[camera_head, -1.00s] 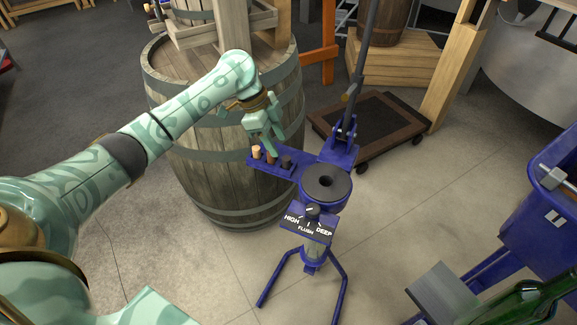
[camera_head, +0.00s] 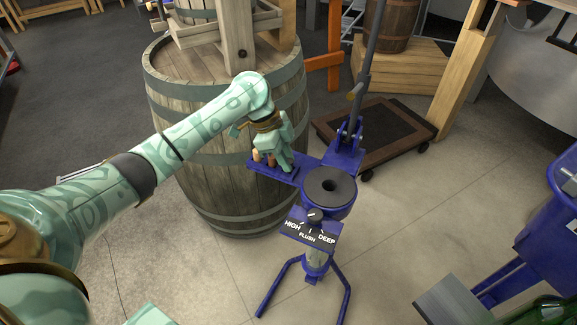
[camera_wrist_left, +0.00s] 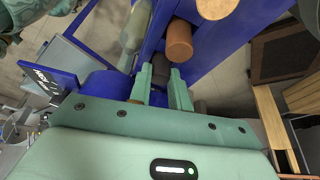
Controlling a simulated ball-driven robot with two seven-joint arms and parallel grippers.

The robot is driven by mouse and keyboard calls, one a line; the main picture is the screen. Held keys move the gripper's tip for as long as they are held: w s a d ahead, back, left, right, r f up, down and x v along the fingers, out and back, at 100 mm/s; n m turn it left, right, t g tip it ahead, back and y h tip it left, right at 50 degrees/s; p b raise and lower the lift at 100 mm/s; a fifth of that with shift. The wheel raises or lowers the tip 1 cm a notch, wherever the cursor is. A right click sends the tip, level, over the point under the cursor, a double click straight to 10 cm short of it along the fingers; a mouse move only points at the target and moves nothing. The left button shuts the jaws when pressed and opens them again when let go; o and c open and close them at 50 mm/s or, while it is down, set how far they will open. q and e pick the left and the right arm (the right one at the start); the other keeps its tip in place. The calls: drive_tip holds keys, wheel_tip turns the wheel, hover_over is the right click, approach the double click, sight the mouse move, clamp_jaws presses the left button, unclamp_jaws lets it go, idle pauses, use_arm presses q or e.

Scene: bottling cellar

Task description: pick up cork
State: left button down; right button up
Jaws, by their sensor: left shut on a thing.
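My left gripper (camera_head: 283,162) points down over the blue cork shelf on the left side of the blue corking stand (camera_head: 318,235). In the left wrist view its fingers (camera_wrist_left: 162,84) are shut on a dark cork (camera_wrist_left: 162,70), between both fingertips. The dark cork is hidden in the head view. A brown cork (camera_wrist_left: 180,40) stands just beside it, outside the fingers; it also shows in the head view (camera_head: 271,160). A light tan cork (camera_head: 257,156) stands at the shelf's outer end. My right gripper is not in view.
The stand has a black ring (camera_head: 329,186), a dial marked HIGH, FLUSH and DEEP, and a tall lever (camera_head: 368,50). A wooden barrel (camera_head: 225,180) is close behind the shelf. A low dolly (camera_head: 385,130) stands behind right. A blue bin (camera_head: 550,215) is at the right.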

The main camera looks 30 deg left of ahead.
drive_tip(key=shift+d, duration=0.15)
